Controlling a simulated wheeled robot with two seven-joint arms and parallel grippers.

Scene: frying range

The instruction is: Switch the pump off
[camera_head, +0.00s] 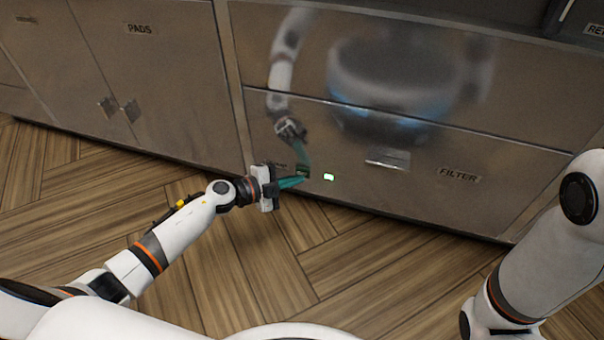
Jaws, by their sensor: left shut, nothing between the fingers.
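The pump switch (303,171) is a small dark green piece low on the metal front, partly hidden by my left gripper's fingertips. A label beside it is mostly covered by the gripper. A small light (329,177) just right of the switch glows green-white. My left gripper (292,183) is shut and empty, its green fingers pointing right at the switch. The tips are at or very close to it; I cannot tell whether they touch. My right arm comes in at the lower right, but its gripper is out of frame.
The drawer marked FILTER (458,175) has a recessed handle (388,159) right of the light. A cabinet marked PADS (140,30) with two latches stands at the left. The metal front mirrors my body and arm. The wooden floor (260,250) before it is clear.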

